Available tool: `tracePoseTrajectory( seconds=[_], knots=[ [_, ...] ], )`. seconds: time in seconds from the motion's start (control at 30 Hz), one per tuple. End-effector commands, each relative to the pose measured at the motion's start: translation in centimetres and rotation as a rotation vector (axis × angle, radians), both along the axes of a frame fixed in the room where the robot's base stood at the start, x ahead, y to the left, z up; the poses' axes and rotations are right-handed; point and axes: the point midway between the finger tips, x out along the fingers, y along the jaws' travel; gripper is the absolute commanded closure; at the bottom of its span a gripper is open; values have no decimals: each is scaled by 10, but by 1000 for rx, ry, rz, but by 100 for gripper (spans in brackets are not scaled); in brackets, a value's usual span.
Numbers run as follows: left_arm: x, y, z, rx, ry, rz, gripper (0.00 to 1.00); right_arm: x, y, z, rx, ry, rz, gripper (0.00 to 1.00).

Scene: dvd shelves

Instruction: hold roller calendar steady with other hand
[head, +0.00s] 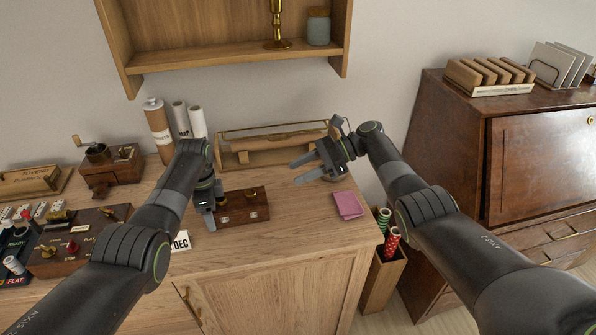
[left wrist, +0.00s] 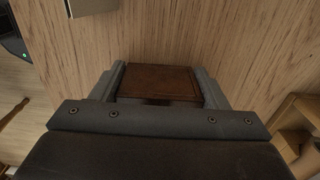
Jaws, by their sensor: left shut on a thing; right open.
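The item that looks most like the roller calendar is a dark brown wooden box (head: 243,206) with brass fittings, lying on the table. A white DEC card (head: 181,241) sits left of it, partly behind my left arm; I cannot tell whether it belongs to the box. My left gripper (head: 208,208) is at the box's left end. In the left wrist view, dark brown wood (left wrist: 155,82) lies between its two fingers, and they are shut on it. My right gripper (head: 303,168) is open and empty, above the table to the right of the box.
A wooden rack with a roll (head: 272,145) stands behind at the wall. A pink notepad (head: 348,205) lies at the right. Upright tubes (head: 158,130), a small mill (head: 108,165) and a knobbed box (head: 75,245) are at the left. Bare table lies in front of the box.

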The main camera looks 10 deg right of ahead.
Motion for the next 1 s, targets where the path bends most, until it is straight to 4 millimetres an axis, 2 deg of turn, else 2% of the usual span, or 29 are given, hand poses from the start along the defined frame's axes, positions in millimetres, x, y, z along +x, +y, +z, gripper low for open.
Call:
tracePoseTrajectory(
  seconds=[0.27,0.5,0.8,1.0],
  knots=[
    [-1,1,-2,3,3,0,62,-8,12,-25,89,-31,-83,54],
    [-1,1,-2,4,3,0,62,-27,25,-50,257,-68,-247,54],
    [-1,1,-2,4,3,0,62,-44,27,-57,382,-77,-375,54],
    [-1,1,-2,3,4,0,62,-38,44,-57,394,-77,-385,54]
  ],
)
